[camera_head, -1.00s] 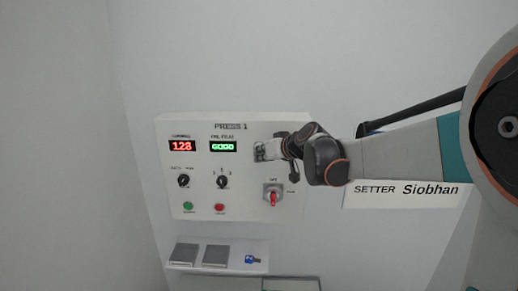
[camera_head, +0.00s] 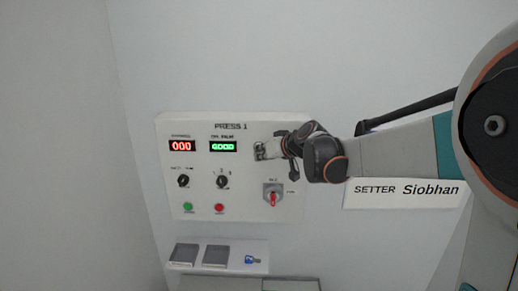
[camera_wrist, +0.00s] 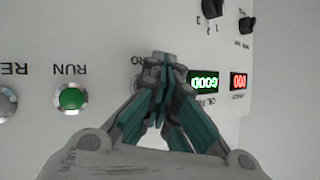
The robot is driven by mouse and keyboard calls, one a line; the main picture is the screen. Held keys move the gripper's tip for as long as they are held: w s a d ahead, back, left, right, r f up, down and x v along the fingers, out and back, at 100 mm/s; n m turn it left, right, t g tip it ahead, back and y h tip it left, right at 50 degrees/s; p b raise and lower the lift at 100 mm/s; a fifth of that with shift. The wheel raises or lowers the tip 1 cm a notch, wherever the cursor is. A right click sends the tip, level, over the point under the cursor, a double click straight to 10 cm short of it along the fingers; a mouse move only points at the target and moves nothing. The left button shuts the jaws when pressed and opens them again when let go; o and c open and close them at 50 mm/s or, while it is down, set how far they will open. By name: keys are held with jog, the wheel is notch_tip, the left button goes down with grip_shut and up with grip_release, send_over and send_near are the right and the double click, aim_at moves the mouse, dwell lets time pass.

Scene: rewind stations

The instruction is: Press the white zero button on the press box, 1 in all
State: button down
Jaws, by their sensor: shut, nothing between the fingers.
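The press box (camera_head: 240,125), a pale panel marked PRESS 1, is on the wall in the head view. My gripper (camera_head: 262,152) is at its upper right part, fingers pointing at the panel. In the wrist view my gripper (camera_wrist: 163,62) has its teal and grey fingers shut together, tips at or very near the panel. A label ending in "RO" shows beside the fingers. The white zero button is mostly or wholly hidden behind them; I cannot tell whether they touch it. The red counter (camera_head: 182,146) reads 000; it also shows in the wrist view (camera_wrist: 239,82).
The green display (camera_head: 223,146) reads GOOD. Two black knobs, a red rotary switch (camera_head: 272,196) and green and red buttons are lower on the panel. A green RUN lamp (camera_wrist: 70,98) is beside the fingers. A small shelf (camera_head: 218,256) sits below the box.

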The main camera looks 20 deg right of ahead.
jog(key=shift+s, duration=0.1)
jog(key=shift+s+a, duration=0.25)
jog(key=shift+s, duration=0.4)
jog(key=shift+s+a, duration=0.25)
jog(key=shift+s, duration=0.6)
jog(key=shift+s+a, duration=0.3)
jog(key=shift+s, duration=0.5)
jog(key=shift+s+a, duration=0.25)
jog(key=shift+s, duration=0.6)
jog(key=shift+f, duration=0.1)
jog(key=s+f+g+h+b, duration=0.2)
jog(key=s+f+b, duration=1.3)
jog(key=f, duration=0.4)
jog(key=s+f+m+g+h+b, duration=0.1)
jog(key=s+f+g+h+b, duration=0.1)
jog(key=s+f+b, duration=1.3)
notch_tip(320, 180, down, 6)
jog(key=shift+s+r, duration=0.25)
jog(key=shift+s, duration=0.35)
